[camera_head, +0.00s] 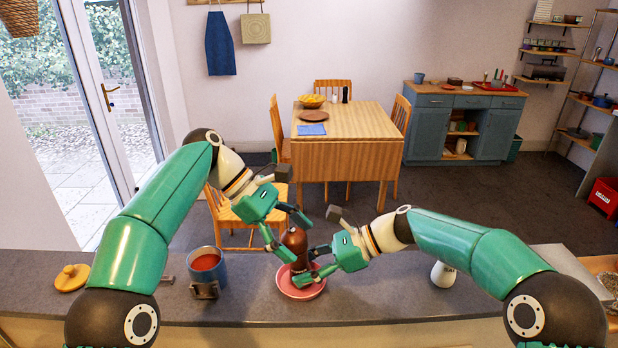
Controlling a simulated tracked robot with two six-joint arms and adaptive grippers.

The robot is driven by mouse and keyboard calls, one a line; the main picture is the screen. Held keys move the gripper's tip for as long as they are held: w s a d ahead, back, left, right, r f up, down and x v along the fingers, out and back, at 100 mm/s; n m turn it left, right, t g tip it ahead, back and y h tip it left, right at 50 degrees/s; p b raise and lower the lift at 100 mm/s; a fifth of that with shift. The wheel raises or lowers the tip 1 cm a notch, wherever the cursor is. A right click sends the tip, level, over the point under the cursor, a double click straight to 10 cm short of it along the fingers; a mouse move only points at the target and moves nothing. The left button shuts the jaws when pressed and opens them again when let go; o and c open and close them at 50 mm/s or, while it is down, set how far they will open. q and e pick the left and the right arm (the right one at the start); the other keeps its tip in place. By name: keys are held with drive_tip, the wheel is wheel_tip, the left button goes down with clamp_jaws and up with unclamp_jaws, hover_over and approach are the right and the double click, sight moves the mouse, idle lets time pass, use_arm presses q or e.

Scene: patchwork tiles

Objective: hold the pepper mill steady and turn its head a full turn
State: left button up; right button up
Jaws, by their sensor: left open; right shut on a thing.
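The dark brown pepper mill (295,239) stands upright in or just behind a shallow pink-red dish (301,293) on the grey counter. My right gripper (304,267) is shut on the mill's lower body, coming in from the right. My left gripper (298,238) is open, with its fingers on either side of the mill's upper part. I cannot tell whether those fingers touch the mill. The fingers of both grippers hide parts of the mill, and its base is mostly hidden.
A small white item (443,274) stands to the right, near my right arm. A dining table (345,130) is beyond.

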use_arm(q)
drive_tip(key=shift+r+n, duration=0.1)
drive_tip(key=shift+n, duration=0.2)
